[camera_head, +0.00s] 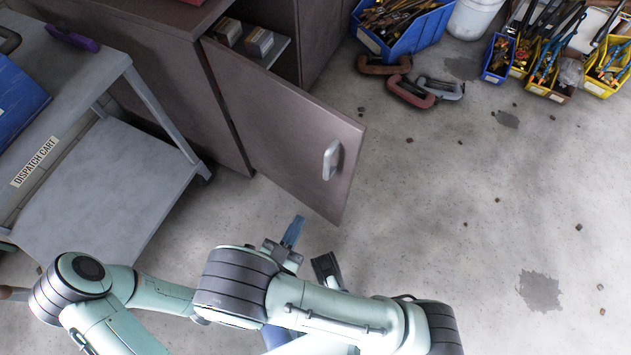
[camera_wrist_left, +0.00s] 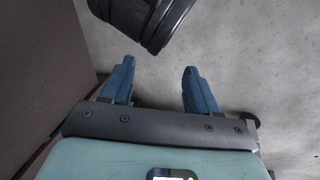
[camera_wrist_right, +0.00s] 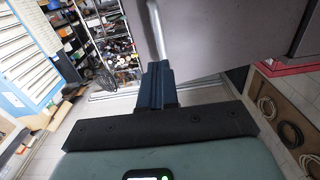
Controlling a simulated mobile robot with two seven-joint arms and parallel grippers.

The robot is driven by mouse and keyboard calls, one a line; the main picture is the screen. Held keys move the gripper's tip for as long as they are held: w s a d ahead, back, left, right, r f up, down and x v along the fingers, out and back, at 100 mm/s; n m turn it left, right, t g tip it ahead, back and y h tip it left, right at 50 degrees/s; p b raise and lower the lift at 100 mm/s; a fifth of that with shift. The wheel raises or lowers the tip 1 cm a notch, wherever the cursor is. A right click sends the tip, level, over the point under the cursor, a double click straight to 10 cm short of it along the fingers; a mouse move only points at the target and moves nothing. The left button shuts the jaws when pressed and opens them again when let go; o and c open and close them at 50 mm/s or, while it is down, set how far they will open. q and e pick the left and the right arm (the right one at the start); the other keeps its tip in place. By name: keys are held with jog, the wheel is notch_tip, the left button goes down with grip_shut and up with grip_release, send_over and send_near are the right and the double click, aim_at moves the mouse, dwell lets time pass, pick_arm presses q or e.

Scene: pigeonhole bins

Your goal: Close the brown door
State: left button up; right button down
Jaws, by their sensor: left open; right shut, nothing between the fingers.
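The brown door (camera_head: 275,125) of the brown cabinet stands open, sticking out over the floor. Its pale handle (camera_head: 332,160) is near the free edge. My right gripper (camera_head: 298,220) is shut and empty, close to the lower part of the door and below the handle in the head view. In the right wrist view its closed fingers (camera_wrist_right: 155,70) point towards the door panel (camera_wrist_right: 210,35), with the handle bar (camera_wrist_right: 156,28) just beyond the tips; I cannot tell whether they touch. My left gripper (camera_wrist_left: 158,75) is open and empty over the floor; the head view mostly hides it.
The cabinet (camera_head: 165,75) holds small boxes (camera_head: 259,42) on a shelf. A grey dispatch cart (camera_head: 110,185) stands left. Clamps (camera_head: 410,92), a blue crate (camera_head: 405,35) and tool bins (camera_head: 548,65) are at the back. The floor on the right is mostly clear.

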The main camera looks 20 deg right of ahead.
aim_at(325, 173)
jog(key=b+x, duration=0.2)
jog(key=x, duration=0.9)
jog(key=shift+w+d+f, duration=0.1)
jog(key=shift+w+d, duration=0.05)
jog(key=shift+d, duration=0.05)
pick_arm(q)
jog(key=shift+w+a+f, duration=0.25)
jog(key=shift+f, duration=0.25)
jog(key=shift+w+a+f, duration=0.2)
jog(key=shift+a+f, duration=0.1)
jog(key=shift+f, duration=0.25)
jog(key=shift+w+a+f, duration=0.25)
jog(key=shift+f, duration=0.25)
pick_arm(e)
jog(key=shift+w+d, duration=0.45)
jog(key=shift+d, duration=0.05)
